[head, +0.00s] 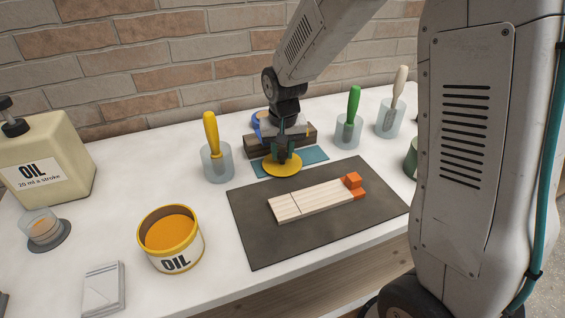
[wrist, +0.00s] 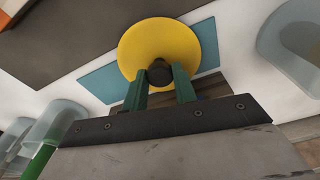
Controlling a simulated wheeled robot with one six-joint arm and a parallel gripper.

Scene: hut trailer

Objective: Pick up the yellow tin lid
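The yellow tin lid (head: 282,165) is a round disc with a dark knob on top, at the blue mat (head: 311,157). My gripper (head: 284,151) points down over it. In the wrist view, the lid (wrist: 150,38) lies beyond the fingers of my gripper (wrist: 160,75). The two green fingers flank the dark knob and appear to press on both sides. I cannot tell whether the lid touches the mat or hangs slightly above it.
An open yellow oil tin (head: 170,240) stands at front left. Cups with yellow (head: 217,163), green (head: 348,131) and white handles flank my arm. A dark wooden block (head: 258,146) is behind the gripper.

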